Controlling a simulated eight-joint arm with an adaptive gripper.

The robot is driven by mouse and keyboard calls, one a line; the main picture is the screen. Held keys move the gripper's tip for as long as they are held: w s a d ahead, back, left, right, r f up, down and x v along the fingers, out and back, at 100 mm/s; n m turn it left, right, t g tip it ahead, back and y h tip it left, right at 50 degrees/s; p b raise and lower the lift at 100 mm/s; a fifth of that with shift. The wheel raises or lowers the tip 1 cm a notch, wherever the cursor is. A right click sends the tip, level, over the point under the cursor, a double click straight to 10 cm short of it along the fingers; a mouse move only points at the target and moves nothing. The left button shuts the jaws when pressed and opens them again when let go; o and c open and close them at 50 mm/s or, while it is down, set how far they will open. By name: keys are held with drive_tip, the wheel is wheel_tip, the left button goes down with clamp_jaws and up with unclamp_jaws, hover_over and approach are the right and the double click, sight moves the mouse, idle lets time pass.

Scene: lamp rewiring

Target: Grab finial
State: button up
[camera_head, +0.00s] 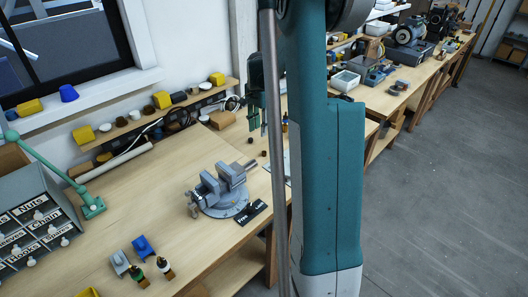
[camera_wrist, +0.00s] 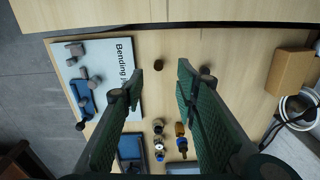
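My gripper (camera_wrist: 160,78) is open and empty in the wrist view, its two dark green fingers spread wide over the wooden bench. A small dark brown knob (camera_wrist: 158,64) stands on the bench just beyond and between the fingertips; it may be the finial, but I cannot tell for sure. In the head view my gripper (camera_head: 264,108) hangs above the bench, partly hidden by my arm. A small brown piece (camera_head: 264,153) shows on the bench below it.
A board lettered "Bending" (camera_wrist: 127,50) lies left in the wrist view. Small lamp parts (camera_wrist: 158,144) and an amber bottle (camera_wrist: 180,129) stand between the fingers. A cardboard box (camera_wrist: 288,72) and white cable (camera_wrist: 290,108) are at right. A grey vise (camera_head: 222,190) stands left in the head view.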

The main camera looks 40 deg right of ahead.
drive_tip(key=d+f+m, duration=0.1)
drive_tip(key=d, duration=0.2)
approach(264, 152)
drive_tip(key=shift+w+f, duration=0.1)
drive_tip(key=shift+w, duration=0.05)
drive_tip(key=shift+f, duration=0.45)
drive_tip(key=shift+a, duration=0.1)
drive_tip(key=shift+f, duration=1.3)
drive_tip(key=shift+f, duration=2.6)
drive_tip(key=shift+c, duration=0.3)
